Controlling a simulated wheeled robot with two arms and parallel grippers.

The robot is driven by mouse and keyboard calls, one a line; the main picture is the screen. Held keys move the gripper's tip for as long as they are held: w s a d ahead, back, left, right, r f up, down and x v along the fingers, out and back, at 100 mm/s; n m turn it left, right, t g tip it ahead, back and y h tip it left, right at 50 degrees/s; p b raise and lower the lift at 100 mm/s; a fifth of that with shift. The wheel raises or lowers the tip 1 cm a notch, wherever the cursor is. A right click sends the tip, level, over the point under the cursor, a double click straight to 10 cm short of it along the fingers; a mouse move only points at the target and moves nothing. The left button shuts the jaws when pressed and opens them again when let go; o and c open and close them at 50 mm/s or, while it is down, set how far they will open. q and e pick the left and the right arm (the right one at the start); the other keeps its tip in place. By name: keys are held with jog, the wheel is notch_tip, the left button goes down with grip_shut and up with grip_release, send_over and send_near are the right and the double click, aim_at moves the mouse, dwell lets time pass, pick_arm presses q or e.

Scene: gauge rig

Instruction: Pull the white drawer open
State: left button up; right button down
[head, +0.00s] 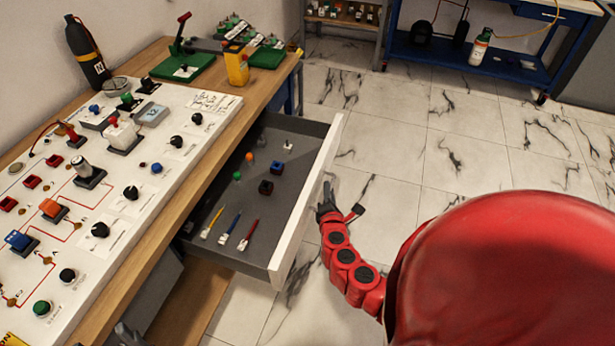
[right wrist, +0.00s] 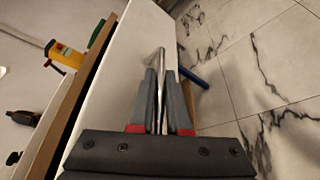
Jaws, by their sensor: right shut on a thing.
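The white drawer (head: 308,200) stands pulled out from under the wooden bench, and its grey inside shows. Its white front panel also shows in the right wrist view (right wrist: 125,75). My right gripper (head: 327,199) is at the outer side of the drawer front. In the right wrist view, my right gripper (right wrist: 161,92) is shut on the thin metal drawer handle (right wrist: 161,60). In the head view the handle is hidden by the gripper. A dark part of my left gripper (head: 130,335) shows at the bottom edge; its fingers cannot be made out.
Several small parts and three pen-like tools (head: 229,228) lie in the drawer. The bench (head: 225,110) carries a white control panel (head: 150,190) with knobs and switches, and a yellow box (head: 236,66). The marble-tiled floor (head: 400,150) beyond the drawer is clear.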

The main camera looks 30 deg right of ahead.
jog(key=shift+s+d, duration=1.3)
jog(key=shift+s, duration=0.25)
jog(key=c, duration=0.9)
grip_release()
jog(key=p+v, duration=0.1)
jog(key=v, duration=1.6)
jog(key=shift+s+a, duration=0.1)
jog(key=shift+s, duration=0.1)
